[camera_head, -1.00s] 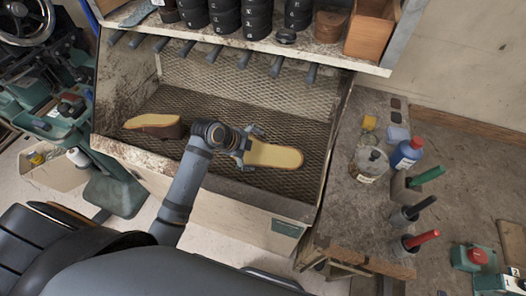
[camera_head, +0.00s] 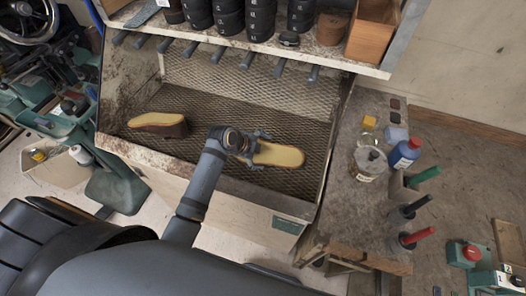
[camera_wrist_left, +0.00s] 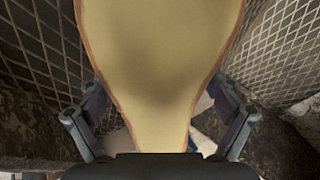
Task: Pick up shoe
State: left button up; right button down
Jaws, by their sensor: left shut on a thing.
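A shoe with a pale yellow sole (camera_head: 278,155) is at the end of my left arm in the head view, over the mesh floor of the bin. My left gripper (camera_head: 252,148) is shut on this shoe at its left end. In the left wrist view the yellow sole (camera_wrist_left: 160,60) fills the middle, narrowing between the two fingers of the gripper (camera_wrist_left: 160,125). A second shoe (camera_head: 160,124), brown with a yellow sole, lies on the mesh at the left of the bin. My right gripper is not in view.
The mesh bin (camera_head: 240,92) has a raised front edge and side walls. A shelf with dark rolls (camera_head: 262,18) overhangs its back. To the right, a side bench holds a jar (camera_head: 369,163), a blue bottle (camera_head: 404,153) and several colored-handled tools (camera_head: 417,238).

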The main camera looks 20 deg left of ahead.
pick_arm(q)
jog(key=shift+w+r+b, duration=0.1)
jog(key=shift+r+b, duration=0.85)
jog(key=shift+r, duration=0.2)
jog(key=a+r, duration=0.1)
jog(key=r, duration=0.1)
jog(key=s+a+r+b, duration=0.1)
jog(key=a+r, duration=0.1)
jog(key=s+a+r, duration=0.1)
jog(key=r, duration=0.1)
jog(key=shift+s+a, duration=0.1)
jog(key=shift+a, duration=0.1)
jog(key=s+a+r+p, duration=0.3)
jog(key=s+a+r, duration=0.1)
jog(key=a, duration=0.4)
jog(key=shift+r, duration=0.3)
jog(key=shift+s+f, duration=0.1)
